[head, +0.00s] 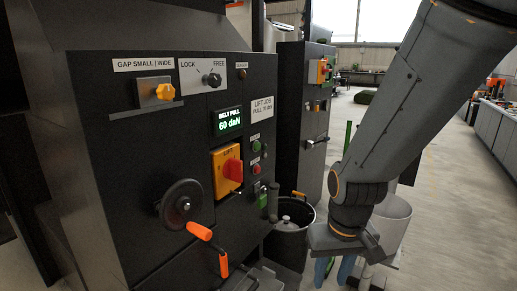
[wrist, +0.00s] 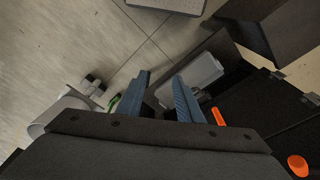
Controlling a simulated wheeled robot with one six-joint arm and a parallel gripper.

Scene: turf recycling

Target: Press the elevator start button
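The black control panel (head: 110,150) stands at left in the head view. On its right side a green round button (head: 256,146) sits above a red round button (head: 257,168); their small labels are too small to read, so I cannot tell which is the start button. A yellow plate marked LIFT with a red knob (head: 233,169) is left of them. My gripper (head: 334,272) hangs low to the right of the panel, apart from the buttons, fingers down. In the wrist view my gripper (wrist: 162,85) shows two blue-grey fingers spread apart with nothing between them.
A black bin (head: 290,245) stands between the panel and my gripper; a grey bin (head: 396,225) is behind my arm. A second dark cabinet (head: 300,150) stands farther back. Open floor (head: 450,200) lies right.

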